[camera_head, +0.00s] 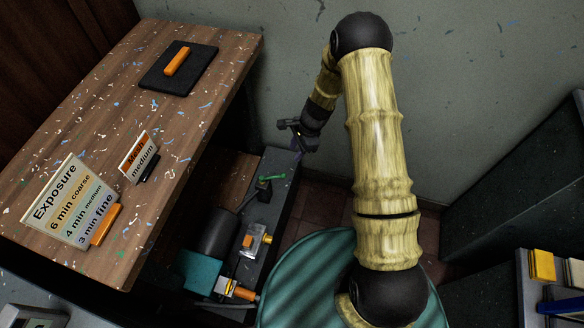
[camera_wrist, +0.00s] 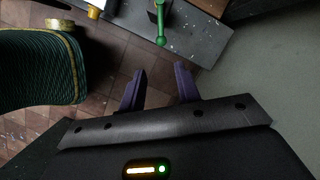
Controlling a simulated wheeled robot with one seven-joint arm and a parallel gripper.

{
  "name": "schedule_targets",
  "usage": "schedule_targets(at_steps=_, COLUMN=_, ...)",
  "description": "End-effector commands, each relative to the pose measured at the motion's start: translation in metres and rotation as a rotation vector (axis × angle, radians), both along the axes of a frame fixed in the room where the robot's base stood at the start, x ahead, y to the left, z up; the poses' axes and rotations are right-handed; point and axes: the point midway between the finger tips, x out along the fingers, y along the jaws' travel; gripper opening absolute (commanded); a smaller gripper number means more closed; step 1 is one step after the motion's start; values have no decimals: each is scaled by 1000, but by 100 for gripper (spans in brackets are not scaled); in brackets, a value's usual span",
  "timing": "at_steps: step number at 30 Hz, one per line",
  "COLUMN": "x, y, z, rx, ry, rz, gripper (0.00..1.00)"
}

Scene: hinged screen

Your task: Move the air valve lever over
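A green lever (camera_head: 272,177) sticks out from a small dark fitting on a low grey bench (camera_head: 279,208). In the wrist view the green lever (camera_wrist: 160,24) is at the top centre, with a round knob at its end nearest my gripper. My gripper (camera_head: 297,148) is beyond and slightly above the lever in the head view. In the wrist view the two purple fingers of my gripper (camera_wrist: 160,72) are spread apart with nothing between them. The lever lies ahead of the gap, apart from the fingertips.
A dark cylinder (camera_head: 219,232), an orange-and-metal fitting (camera_head: 258,241) and a teal block (camera_head: 201,271) sit by the low bench. A speckled wooden table (camera_head: 200,112) with signs stands at left. A wall rises behind my gripper. Tiled floor (camera_wrist: 110,52) is open beside the bench.

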Motion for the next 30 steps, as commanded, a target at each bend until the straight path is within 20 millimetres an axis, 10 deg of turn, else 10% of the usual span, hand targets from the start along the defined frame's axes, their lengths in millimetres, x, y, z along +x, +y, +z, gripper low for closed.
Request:
schedule_targets(at_steps=1, x=1, y=5, z=-33, rx=12, ry=28, rz=-49, gripper=33)
schedule_targets(at_steps=6, x=4, y=14, z=-74, rx=36, ry=78, rz=-164, gripper=33)
schedule_targets(at_steps=30, x=2, y=27, z=-112, rx=37, ry=84, rz=-178, gripper=33)
